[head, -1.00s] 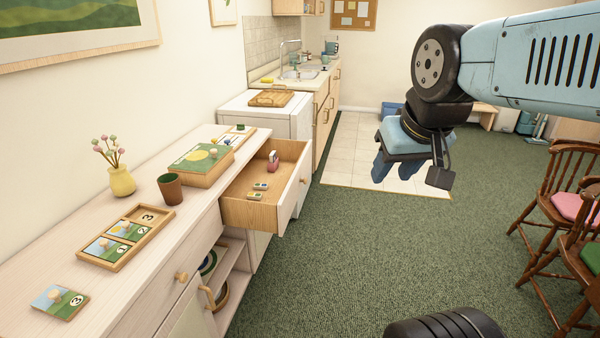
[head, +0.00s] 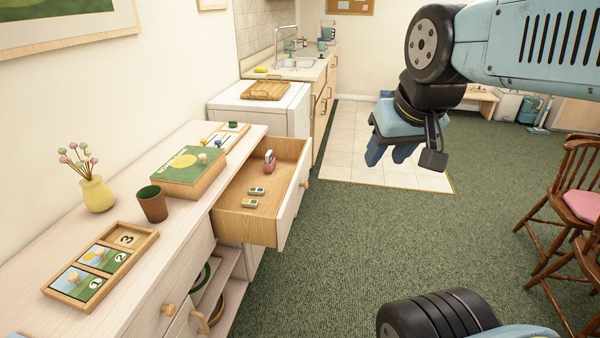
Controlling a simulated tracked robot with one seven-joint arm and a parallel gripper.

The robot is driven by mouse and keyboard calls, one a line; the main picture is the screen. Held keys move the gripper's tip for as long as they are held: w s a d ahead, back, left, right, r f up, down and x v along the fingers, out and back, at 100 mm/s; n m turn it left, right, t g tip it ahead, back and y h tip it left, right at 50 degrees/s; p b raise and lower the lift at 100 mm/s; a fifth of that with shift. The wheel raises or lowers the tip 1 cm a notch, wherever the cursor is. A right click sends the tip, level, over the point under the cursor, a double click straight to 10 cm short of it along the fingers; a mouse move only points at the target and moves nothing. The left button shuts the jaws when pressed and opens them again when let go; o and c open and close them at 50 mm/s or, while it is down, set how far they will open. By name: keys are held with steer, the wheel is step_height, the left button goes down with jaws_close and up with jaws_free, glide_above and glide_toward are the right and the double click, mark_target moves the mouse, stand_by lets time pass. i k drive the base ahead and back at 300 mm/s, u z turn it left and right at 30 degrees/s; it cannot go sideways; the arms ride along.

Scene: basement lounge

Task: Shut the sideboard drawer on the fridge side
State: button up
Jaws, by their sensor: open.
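The sideboard (head: 140,252) runs along the left wall. Its drawer (head: 262,231) on the fridge side is pulled well out, with a pale front and a round wooden knob (head: 305,184). Inside the drawer lie a red-and-white item (head: 269,163) and two small blocks (head: 252,198). The low white fridge (head: 262,107) stands just beyond the sideboard. My gripper (head: 394,158) is open and empty. It hangs over the floor to the right of the drawer, clear of the drawer front.
On the sideboard top are a yellow vase (head: 97,194), a brown cup (head: 152,204), a green box (head: 187,172) and a card tray (head: 101,265). Wooden chairs (head: 560,200) stand at the right. Green carpet (head: 370,240) is free between drawer and chairs.

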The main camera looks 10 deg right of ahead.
mark_target(269, 224)
steer(key=u, duration=0.35)
steer(key=i, duration=0.2)
steer(key=z, duration=0.95)
steer(key=k, duration=1.2)
steer(key=u, duration=0.5)
steer(key=i, duration=1)
steer(key=z, duration=0.05)
